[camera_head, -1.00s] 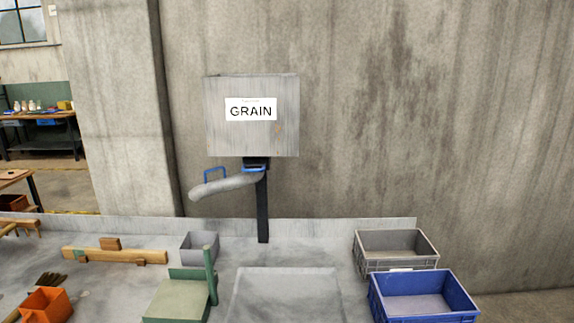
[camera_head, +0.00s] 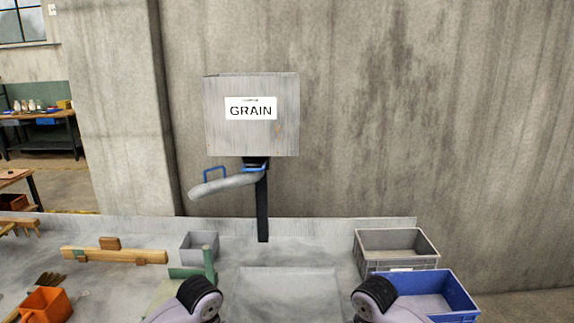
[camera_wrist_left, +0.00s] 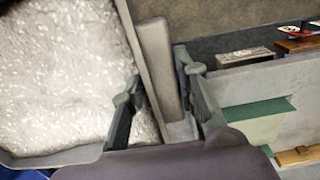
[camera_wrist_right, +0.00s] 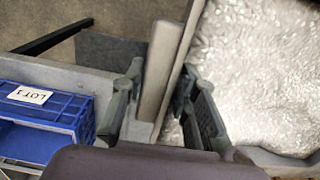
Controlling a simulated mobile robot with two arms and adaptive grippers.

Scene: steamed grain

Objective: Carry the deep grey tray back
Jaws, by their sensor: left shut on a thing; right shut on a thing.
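The deep grey tray is filled with pale, shiny grain. In the left wrist view the tray's wall (camera_wrist_left: 142,60) stands between the fingers of my left gripper (camera_wrist_left: 160,105), which is shut on it. In the right wrist view the opposite wall of the tray (camera_wrist_right: 178,65) is between the fingers of my right gripper (camera_wrist_right: 165,110), shut on it. The grain (camera_wrist_left: 60,75) lies on the inner side of both grippers. In the head view only my two arms show at the bottom edge; the tray and both gripper tips are out of that view.
A grain dispenser (camera_head: 252,135) with a spout stands at the back. A blue crate (camera_head: 450,290) and a grey crate (camera_head: 372,252) stand at right. A green stand (camera_head: 190,273), small grey box (camera_head: 186,247), wooden beam (camera_head: 125,256) and orange bin (camera_head: 45,303) stand at left. The middle bench is clear.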

